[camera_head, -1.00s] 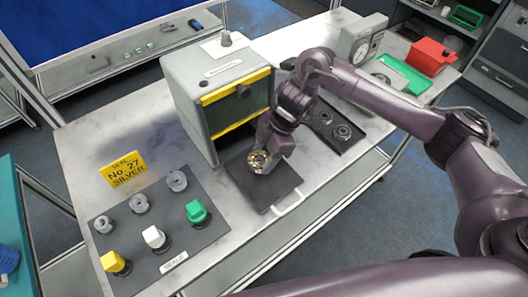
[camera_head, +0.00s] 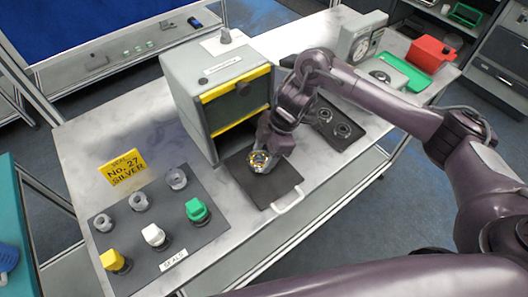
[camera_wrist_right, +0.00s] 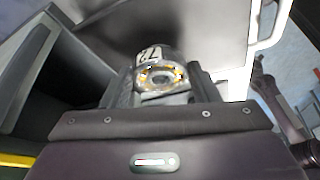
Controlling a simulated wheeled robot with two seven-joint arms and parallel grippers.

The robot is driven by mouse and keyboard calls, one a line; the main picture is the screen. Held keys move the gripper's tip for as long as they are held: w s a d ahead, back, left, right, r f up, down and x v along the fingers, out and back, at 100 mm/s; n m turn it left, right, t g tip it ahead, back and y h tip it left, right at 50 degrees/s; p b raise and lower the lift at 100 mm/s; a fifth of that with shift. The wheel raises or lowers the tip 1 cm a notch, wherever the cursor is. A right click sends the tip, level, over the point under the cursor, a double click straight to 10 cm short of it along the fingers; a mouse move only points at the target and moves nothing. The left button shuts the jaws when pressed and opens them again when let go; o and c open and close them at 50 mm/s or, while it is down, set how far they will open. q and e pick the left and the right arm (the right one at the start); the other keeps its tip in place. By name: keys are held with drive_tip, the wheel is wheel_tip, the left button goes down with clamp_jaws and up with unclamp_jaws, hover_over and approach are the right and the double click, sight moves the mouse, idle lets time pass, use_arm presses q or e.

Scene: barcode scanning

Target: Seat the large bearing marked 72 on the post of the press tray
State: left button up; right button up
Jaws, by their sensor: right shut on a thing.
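The large bearing (camera_head: 260,160) is a ring with a brassy cage, over the dark press tray (camera_head: 284,186) in front of the grey press. In the right wrist view the bearing (camera_wrist_right: 160,76) shows the mark 72 on a white patch. My right gripper (camera_head: 265,158) is shut on the bearing, with a finger on each side of it in the right wrist view. The tray's post is hidden, and I cannot tell whether the bearing is around it or above it. My left gripper is not in view.
The grey press housing (camera_head: 215,92) with yellow edges stands just behind the tray. A dark mat (camera_head: 160,222) with seals and colored knobs is at the left. Another dark tray (camera_head: 338,138) with rings lies at the right.

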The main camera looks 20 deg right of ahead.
drive_tip(key=shift+f, duration=0.35)
drive_tip(key=o, duration=1.2)
drive_tip(key=shift+o, duration=0.5)
drive_tip(key=shift+o, duration=1.3)
drive_tip(key=shift+r, duration=0.1)
wheel_tip(320, 180, up, 7)
drive_tip(key=p, duration=0.7)
drive_tip(key=shift+r, duration=0.2)
drive_tip(key=shift+f, duration=0.1)
